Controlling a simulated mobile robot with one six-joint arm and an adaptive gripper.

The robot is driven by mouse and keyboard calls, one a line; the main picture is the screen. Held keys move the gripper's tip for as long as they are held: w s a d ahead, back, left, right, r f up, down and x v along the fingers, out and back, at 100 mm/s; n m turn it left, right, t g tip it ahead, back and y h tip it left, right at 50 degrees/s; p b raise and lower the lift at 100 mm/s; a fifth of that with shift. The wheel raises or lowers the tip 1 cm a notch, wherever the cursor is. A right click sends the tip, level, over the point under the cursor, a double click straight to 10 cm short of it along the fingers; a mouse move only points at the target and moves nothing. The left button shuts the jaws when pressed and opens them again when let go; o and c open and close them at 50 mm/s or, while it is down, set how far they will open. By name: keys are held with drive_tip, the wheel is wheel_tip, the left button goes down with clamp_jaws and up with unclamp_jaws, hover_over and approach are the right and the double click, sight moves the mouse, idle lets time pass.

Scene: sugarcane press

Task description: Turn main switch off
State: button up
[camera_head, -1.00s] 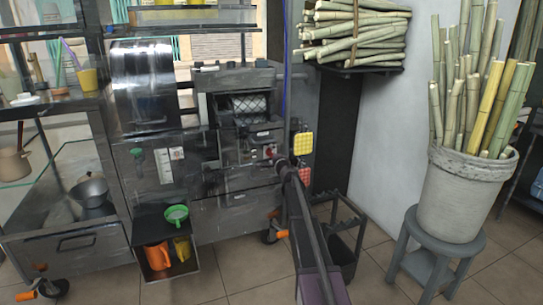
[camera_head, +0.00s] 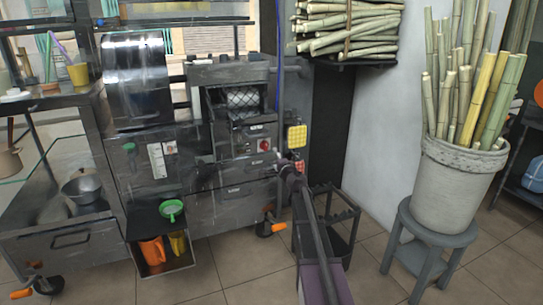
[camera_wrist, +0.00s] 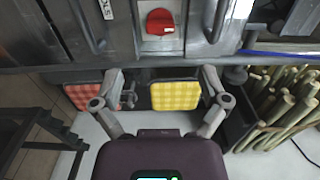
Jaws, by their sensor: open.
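The main switch, a red knob on a pale plate, sits on the front of the grey metal press (camera_head: 230,75). In the head view the switch (camera_head: 264,145) is just left of and above my gripper (camera_head: 287,158). In the wrist view the red switch (camera_wrist: 160,20) is at the top, ahead of and apart from the fingers. My gripper (camera_wrist: 161,78) has its two fingers spread wide with nothing between them that it holds.
A yellow pad (camera_head: 296,138) and a red pad hang right of the switch; the yellow one also shows in the wrist view (camera_wrist: 176,95). A dark rack (camera_head: 343,235) stands below right. Cane lies on a shelf (camera_head: 355,62) and stands in a bucket (camera_head: 455,190).

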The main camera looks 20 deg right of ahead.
drive_tip(key=shift+s, duration=0.7)
drive_tip(key=s+a+f+n+g+y+p, duration=0.2)
drive_tip(key=s+a+f+n+g+y, duration=0.3)
drive_tip(key=a, duration=0.6)
drive_tip(key=s+a+f+n+g+y+p, duration=0.15)
drive_tip(key=s+a+n+g, duration=0.25)
drive_tip(key=s+a+n, duration=0.55)
drive_tip(key=s+a+f+n+g+h+p, duration=0.25)
drive_tip(key=s+g, duration=0.25)
drive_tip(key=s, duration=0.6)
drive_tip(key=s+a+f+n+g+h+p, duration=0.1)
drive_tip(key=s+g+h+p, duration=0.25)
drive_tip(key=s, duration=0.65)
wheel_tip(320, 180, up, 37)
drive_tip(key=p, duration=3.6)
drive_tip(key=shift+a+r+p, duration=0.2)
drive_tip(key=shift+p, duration=0.1)
